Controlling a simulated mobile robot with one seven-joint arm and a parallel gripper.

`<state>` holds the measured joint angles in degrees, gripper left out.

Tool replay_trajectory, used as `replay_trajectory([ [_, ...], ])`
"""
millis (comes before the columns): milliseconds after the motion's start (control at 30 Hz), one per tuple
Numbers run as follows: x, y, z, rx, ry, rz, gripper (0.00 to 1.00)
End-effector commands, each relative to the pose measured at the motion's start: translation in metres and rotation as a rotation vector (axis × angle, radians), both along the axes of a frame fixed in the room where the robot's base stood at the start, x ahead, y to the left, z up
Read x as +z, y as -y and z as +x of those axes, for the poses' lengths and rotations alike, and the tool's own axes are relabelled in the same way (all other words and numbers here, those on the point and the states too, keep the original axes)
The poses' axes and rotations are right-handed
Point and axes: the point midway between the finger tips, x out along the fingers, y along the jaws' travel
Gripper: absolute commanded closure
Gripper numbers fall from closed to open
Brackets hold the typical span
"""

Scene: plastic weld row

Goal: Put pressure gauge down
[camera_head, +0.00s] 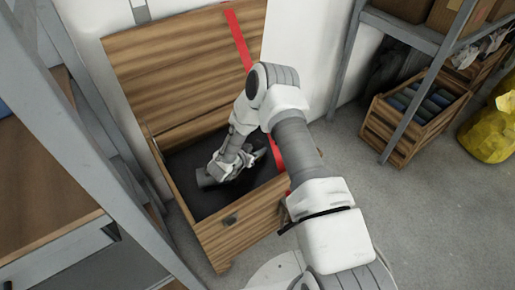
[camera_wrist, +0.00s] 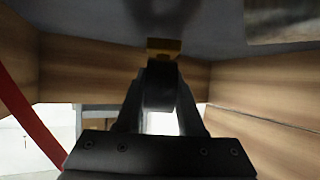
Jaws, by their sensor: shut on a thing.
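My gripper (camera_head: 222,172) reaches down into an open wooden chest (camera_head: 245,222), low over its dark inside floor. In the wrist view my gripper (camera_wrist: 160,100) is shut on the pressure gauge (camera_wrist: 163,47), which shows as a dark body with a brass-coloured end pointing away from the fingers. Its dial is not visible. A dark shadow lies on the chest floor just beyond the brass end; I cannot tell whether the gauge touches the floor. In the head view my gripper and arm mostly hide the gauge.
The chest's raised lid (camera_head: 185,75) stands behind, with a red strip (camera_head: 240,40) running down to the chest. A metal-framed shelf (camera_head: 45,190) stands close at left. A crate of dark items (camera_head: 410,125) and a yellow bag (camera_head: 490,130) lie at right. The floor between is clear.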

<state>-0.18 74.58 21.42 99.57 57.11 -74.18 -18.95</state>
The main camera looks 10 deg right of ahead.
Motion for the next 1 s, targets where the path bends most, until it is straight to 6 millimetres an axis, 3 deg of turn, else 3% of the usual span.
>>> replay_trajectory([
  [200,-0.003,0.000,0.000,0.000,0.001,-0.001,1.00],
  [233,-0.004,0.000,0.000,0.000,0.000,0.000,0.57],
  [367,-0.004,0.000,0.000,0.000,0.000,0.000,0.34],
  [667,-0.003,0.000,0.000,0.000,-0.001,0.001,0.33],
  [833,0.012,0.001,0.000,-0.003,0.000,0.001,0.33],
  [1000,0.031,-0.024,-0.023,0.007,-0.002,-0.001,0.33],
])
